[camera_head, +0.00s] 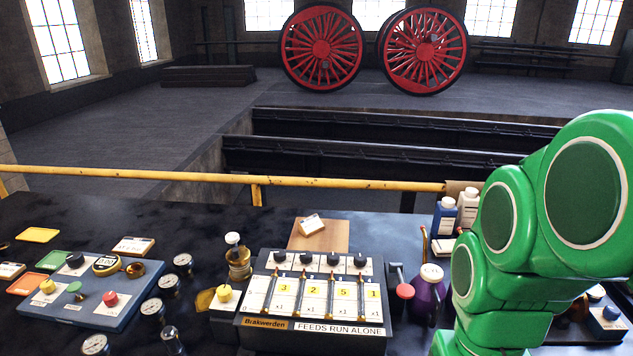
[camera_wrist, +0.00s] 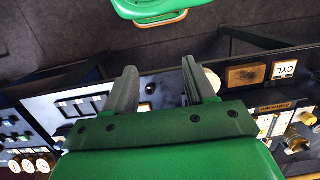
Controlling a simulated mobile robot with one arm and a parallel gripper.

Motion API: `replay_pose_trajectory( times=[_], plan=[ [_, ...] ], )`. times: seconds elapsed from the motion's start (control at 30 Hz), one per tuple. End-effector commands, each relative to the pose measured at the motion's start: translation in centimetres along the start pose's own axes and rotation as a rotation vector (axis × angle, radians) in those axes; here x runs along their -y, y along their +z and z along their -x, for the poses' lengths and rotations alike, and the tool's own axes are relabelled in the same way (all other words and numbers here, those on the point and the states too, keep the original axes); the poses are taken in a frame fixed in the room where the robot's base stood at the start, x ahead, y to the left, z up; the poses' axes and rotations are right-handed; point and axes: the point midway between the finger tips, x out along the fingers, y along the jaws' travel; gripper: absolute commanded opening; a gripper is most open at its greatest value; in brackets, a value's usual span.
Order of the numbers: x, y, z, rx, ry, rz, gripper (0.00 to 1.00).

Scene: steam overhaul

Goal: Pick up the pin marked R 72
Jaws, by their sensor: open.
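I cannot make out a pin marked R 72 in either view; the small labels are too small to read. My gripper (camera_wrist: 162,88) shows in the wrist view with its two grey fingers apart and nothing between them. It hangs over dark floor and the edge of the bench equipment. In the head view my green arm fills the right side, and the gripper itself cannot be made out there.
The dark bench (camera_head: 190,225) holds a feed box (camera_head: 315,328) marked Brakwerden, a blue panel (camera_head: 125,312) with coloured knobs, several gauges, a wooden board (camera_head: 330,236) and a purple can (camera_head: 428,290). A yellow rail (camera_head: 330,182) runs behind. Red wheels (camera_head: 322,50) stand beyond.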

Motion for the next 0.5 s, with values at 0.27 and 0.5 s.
replay_pose_trajectory(
  times=[0.27, 0.5],
  plan=[
    [2.2, -3.2, 1.4, 0.000, -0.058, -0.059, 0.55],
    [5.4, -7.6, 3.3, 0.005, -0.141, -0.141, 0.55]
  ],
)
